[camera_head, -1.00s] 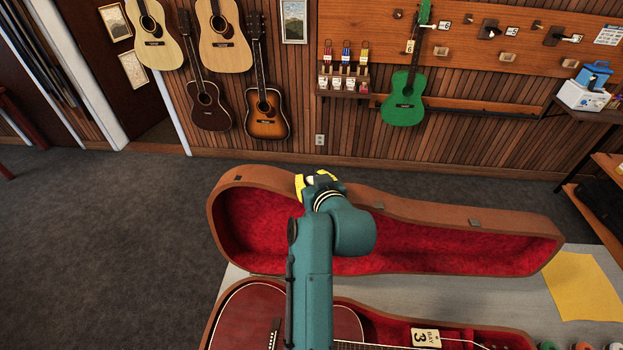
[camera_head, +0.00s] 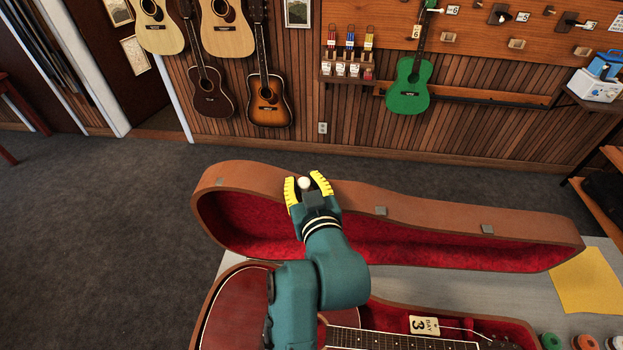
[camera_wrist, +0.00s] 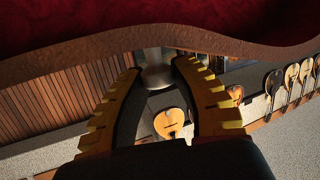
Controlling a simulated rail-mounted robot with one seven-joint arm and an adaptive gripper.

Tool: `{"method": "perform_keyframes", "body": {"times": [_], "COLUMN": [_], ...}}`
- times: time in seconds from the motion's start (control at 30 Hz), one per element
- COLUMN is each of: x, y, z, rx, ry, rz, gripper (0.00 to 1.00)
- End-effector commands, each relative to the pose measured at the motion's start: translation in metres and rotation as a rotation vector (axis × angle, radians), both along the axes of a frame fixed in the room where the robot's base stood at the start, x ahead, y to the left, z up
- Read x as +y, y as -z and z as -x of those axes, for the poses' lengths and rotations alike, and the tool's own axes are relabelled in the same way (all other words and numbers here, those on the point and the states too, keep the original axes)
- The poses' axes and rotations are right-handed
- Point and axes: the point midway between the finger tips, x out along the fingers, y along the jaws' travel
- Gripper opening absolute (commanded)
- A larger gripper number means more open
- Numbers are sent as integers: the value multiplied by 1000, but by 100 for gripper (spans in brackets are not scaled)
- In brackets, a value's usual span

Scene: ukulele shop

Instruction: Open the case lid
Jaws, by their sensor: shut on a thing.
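The case lid (camera_head: 450,212), brown outside with a red lining, stands raised along the far side of the open case. The case body (camera_head: 391,313) lies below it, with a dark red guitar (camera_head: 227,310) inside. My gripper (camera_head: 308,181), with yellow ridged fingers, is at the lid's top edge, left of its middle. A pale round knob (camera_head: 305,183) sits between the fingers, which are shut on it. In the wrist view, a grey rounded piece (camera_wrist: 157,76) lies between the fingertips, close under the lid's rim (camera_wrist: 75,57). My arm hides part of the lid and guitar.
The case rests on a grey table (camera_head: 420,287). A yellow cloth (camera_head: 588,280) lies at its right, with small round pots (camera_head: 585,342) in front. A tag (camera_head: 424,325) lies over the guitar. Open floor (camera_head: 90,240) lies left and behind, before a wall of hanging guitars.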

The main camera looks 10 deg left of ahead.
Motion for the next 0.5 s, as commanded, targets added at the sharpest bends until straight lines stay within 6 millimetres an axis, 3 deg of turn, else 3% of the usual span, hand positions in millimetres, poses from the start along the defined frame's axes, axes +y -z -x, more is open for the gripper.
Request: {"method": "perform_keyframes", "body": {"times": [0.07,0.1,0.17,0.5], "x": [-1,-1,-1,-2], "y": [0,0,0,-1], "z": [0,0,0,3], "rx": [1,1,1,0], "ry": [1,1,2,2], "rz": [1,1,1,0], "gripper": [0,31,40,40]}}
